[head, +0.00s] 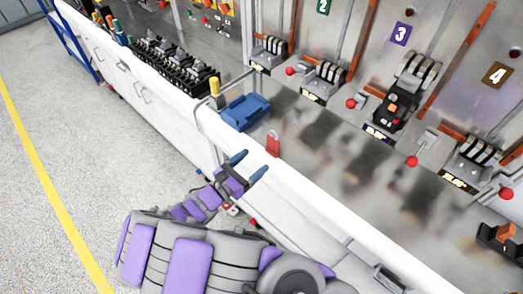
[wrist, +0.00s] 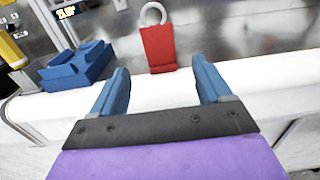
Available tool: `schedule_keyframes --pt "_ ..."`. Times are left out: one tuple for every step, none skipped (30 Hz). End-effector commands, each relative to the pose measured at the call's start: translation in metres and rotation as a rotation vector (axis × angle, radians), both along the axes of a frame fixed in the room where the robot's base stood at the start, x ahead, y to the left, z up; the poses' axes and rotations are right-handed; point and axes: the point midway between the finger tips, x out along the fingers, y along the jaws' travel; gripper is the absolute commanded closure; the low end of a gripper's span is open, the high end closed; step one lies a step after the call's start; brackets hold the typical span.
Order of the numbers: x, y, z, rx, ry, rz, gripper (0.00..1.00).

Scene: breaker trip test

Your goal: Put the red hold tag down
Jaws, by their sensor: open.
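The red hold tag (head: 273,143) stands upright on the metal bench top near its white front edge. In the wrist view the tag (wrist: 158,48) shows a grey ring at its top and stands just beyond my fingertips. My gripper (head: 248,166) is at the bench's front edge. Its two blue fingers are spread apart with nothing between them, as the wrist view shows (wrist: 163,82). The tag is clear of both fingers.
A blue tray (head: 245,110) sits left of the tag, with a yellow-topped post (head: 214,87) beside it. Breaker units with red-knobbed levers (head: 351,103) line the back panel. Black parts (head: 170,62) fill the bench's far left. Bare metal lies right of the tag.

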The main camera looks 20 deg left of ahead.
Motion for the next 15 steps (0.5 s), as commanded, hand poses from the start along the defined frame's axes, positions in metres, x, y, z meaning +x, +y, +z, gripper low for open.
schedule_keyframes --pt "-0.008 0.004 0.001 0.000 0.001 0.004 0.22" --pt "-0.012 0.006 0.000 -0.001 0.001 0.004 0.22" --pt "-0.016 0.008 0.000 0.000 0.002 0.003 0.22" --pt "-0.019 0.009 0.000 0.000 0.002 0.003 0.22" --pt "-0.022 0.010 0.000 -0.001 0.001 0.003 0.22" --pt "-0.024 0.010 0.000 -0.001 0.002 0.002 0.22" --pt "-0.026 0.011 0.000 -0.001 0.002 0.001 0.22" --pt "-0.028 0.011 0.000 -0.001 0.002 0.000 0.22" --pt "-0.029 0.011 -0.001 -0.002 0.001 0.000 0.22" --pt "-0.030 0.012 -0.001 -0.002 0.001 0.000 0.22" --pt "-0.030 0.012 0.000 -0.002 0.001 0.000 0.22" --pt "-0.030 0.012 -0.001 -0.002 0.001 0.000 0.22" --pt "-0.030 0.012 -0.001 -0.002 0.001 0.000 0.22" --pt "-0.030 0.012 -0.001 -0.001 0.000 0.000 0.22" --pt "-0.030 0.012 -0.001 -0.001 0.000 -0.001 0.22"
